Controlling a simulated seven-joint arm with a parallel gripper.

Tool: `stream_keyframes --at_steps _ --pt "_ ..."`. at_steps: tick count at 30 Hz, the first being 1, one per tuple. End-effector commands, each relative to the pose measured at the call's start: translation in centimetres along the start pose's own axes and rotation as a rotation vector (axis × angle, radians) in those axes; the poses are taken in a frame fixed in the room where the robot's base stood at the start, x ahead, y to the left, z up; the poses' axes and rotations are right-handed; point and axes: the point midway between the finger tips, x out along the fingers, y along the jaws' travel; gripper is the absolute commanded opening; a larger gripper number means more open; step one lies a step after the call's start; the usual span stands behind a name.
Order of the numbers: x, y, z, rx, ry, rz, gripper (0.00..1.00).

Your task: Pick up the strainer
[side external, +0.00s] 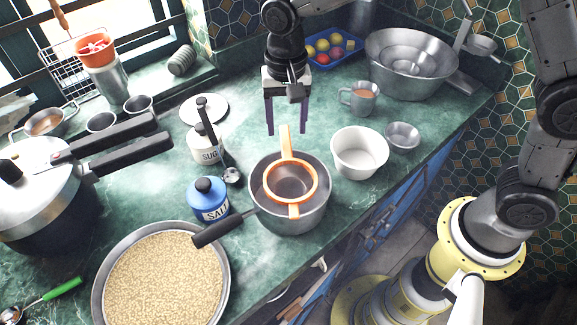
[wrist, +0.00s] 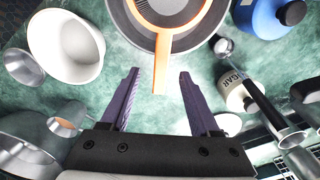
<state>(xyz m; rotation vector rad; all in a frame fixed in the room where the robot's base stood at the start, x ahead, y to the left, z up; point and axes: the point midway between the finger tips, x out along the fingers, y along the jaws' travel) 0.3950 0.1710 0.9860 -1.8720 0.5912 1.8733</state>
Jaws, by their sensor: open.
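The strainer (side external: 296,209) has an orange rim and an orange handle. It rests across the top of a grey saucepan (side external: 290,226) with a black handle, its own handle pointing towards the back of the counter. The fingers also show in the wrist view (wrist: 159,75). I see no contact with the handle.
A white bowl (side external: 359,153) stands right of the saucepan. A sugar jar (side external: 206,150) and blue salt jar (side external: 208,200) stand left. A wide pan of grain (side external: 160,275) is in front. A mug (side external: 360,98) and large metal basin (side external: 411,62) stand back right.

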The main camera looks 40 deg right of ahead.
Motion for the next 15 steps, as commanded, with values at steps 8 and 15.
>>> stream_keyframes --at_steps 8,15 --pt "3.0 -0.1 0.3 -0.001 -0.002 0.003 0.62" --pt "5.3 -0.2 0.3 0.000 0.000 0.000 0.62"
